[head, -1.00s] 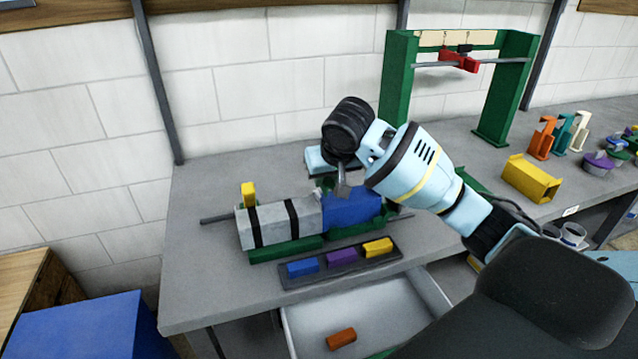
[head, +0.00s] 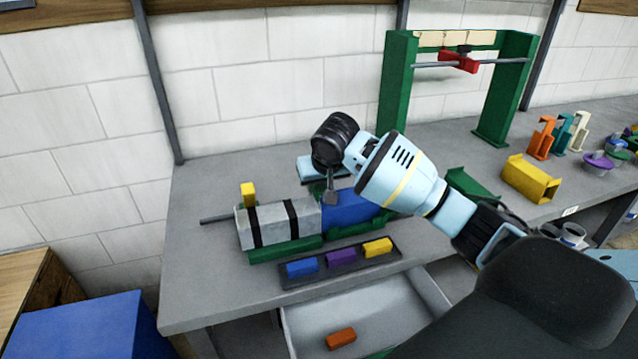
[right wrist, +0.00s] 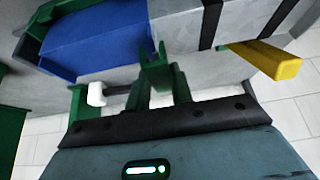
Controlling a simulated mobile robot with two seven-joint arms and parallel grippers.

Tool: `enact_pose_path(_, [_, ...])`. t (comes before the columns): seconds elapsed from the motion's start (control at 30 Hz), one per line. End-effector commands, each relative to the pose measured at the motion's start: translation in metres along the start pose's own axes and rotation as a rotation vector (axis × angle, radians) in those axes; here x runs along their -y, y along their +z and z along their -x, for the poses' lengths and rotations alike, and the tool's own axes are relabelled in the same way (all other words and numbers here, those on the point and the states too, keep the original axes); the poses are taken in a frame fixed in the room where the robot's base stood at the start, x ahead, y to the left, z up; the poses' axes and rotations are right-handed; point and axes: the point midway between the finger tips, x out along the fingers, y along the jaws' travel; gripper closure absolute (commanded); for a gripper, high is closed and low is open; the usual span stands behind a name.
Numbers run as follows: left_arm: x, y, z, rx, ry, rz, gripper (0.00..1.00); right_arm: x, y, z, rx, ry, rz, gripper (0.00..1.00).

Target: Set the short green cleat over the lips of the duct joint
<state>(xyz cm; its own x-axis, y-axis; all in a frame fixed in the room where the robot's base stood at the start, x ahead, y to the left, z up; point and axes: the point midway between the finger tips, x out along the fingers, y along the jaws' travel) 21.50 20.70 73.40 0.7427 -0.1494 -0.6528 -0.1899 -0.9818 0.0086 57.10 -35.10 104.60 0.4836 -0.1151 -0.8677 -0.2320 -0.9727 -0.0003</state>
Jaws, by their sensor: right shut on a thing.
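The duct lies on the bench as a grey section (head: 275,226) and a blue section (head: 352,208), which meet at the joint. In the right wrist view the grey section (right wrist: 185,45) is on the right and the blue section (right wrist: 95,42) on the left. My right gripper (head: 331,195) is over the joint, pointing down. It is shut on the short green cleat (right wrist: 157,73), which shows at the fingertips, close to the joint. I cannot tell whether the cleat touches the lips. The cleat is hard to make out in the head view. My left gripper is not in view.
A green cradle (head: 288,250) supports the duct. A dark tray (head: 317,273) with blue, purple and yellow blocks lies in front. An open drawer (head: 400,303) holds an orange block (head: 341,338). A green frame (head: 395,85) stands behind right.

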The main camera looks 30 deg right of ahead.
Motion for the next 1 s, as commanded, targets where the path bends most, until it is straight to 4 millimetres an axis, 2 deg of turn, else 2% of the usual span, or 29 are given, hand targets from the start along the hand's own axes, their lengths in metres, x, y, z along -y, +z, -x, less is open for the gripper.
enact_pose_path(0.67, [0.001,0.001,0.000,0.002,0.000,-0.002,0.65,0.000,0.006,-0.010,0.000,-0.001,-0.001,1.00])
enact_pose_path(0.7, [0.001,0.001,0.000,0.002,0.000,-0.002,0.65,0.000,0.006,-0.010,0.001,0.000,-0.001,0.75])
enact_pose_path(0.87, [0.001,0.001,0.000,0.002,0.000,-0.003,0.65,0.000,0.006,-0.010,0.000,-0.001,-0.001,0.56])
enact_pose_path(1.0, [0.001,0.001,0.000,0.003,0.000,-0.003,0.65,0.000,0.006,-0.010,0.000,0.000,-0.001,0.56])
